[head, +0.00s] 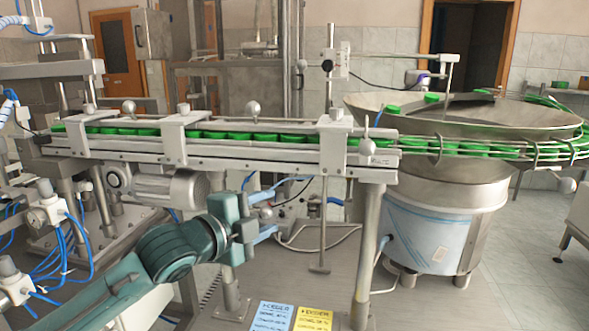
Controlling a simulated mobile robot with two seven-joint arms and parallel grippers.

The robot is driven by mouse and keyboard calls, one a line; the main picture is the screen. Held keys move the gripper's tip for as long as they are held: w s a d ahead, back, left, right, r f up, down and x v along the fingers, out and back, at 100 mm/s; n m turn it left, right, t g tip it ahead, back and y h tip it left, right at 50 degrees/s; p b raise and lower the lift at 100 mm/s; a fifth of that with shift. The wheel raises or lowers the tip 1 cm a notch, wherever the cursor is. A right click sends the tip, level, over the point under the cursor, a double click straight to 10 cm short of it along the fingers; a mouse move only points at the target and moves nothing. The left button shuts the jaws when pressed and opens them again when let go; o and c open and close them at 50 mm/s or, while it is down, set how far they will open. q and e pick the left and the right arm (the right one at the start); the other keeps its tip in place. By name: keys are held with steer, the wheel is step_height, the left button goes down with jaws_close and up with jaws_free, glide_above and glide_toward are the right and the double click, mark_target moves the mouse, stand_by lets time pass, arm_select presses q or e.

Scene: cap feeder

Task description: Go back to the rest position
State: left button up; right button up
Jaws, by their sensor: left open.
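My left gripper (266,232) is in the lower middle of the head view, at the end of my teal left arm, which comes in from the lower left. It is open, and no object shows between its fingers. It is in front of and below the conveyor rail, pointing right. My right gripper is not in view. Green caps (240,135) stand in a row along the conveyor rail (232,152).
A steel bowl feeder (470,125) with a few green caps stands at the right. A blue card (272,316) and a yellow card (312,317) are at the bottom edge. A conveyor leg (366,245) stands right of my gripper. Machinery with blue hoses fills the left.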

arm_select(q)
steer(key=s+f+n, duration=0.5)
steer(key=f+n, duration=0.1)
steer(key=f, duration=0.7)
steer(key=s+a+f+n+g+y, duration=0.1)
steer(key=s+a+f+n+y, duration=0.2)
steer(key=s+f+n, duration=0.4)
steer(key=s+a+f+n+g+y, duration=0.1)
steer(key=s+a+f+n+y, duration=0.2)
steer(key=s+f, duration=1.2)
step_height(320, 180, down, 2)
steer(key=a+n, duration=0.2)
steer(key=n, duration=0.1)
steer(key=shift+s+a+f+n+g, duration=0.25)
steer(key=shift+s+a+n+g, duration=0.05)
steer(key=shift+s+a+n, duration=0.1)
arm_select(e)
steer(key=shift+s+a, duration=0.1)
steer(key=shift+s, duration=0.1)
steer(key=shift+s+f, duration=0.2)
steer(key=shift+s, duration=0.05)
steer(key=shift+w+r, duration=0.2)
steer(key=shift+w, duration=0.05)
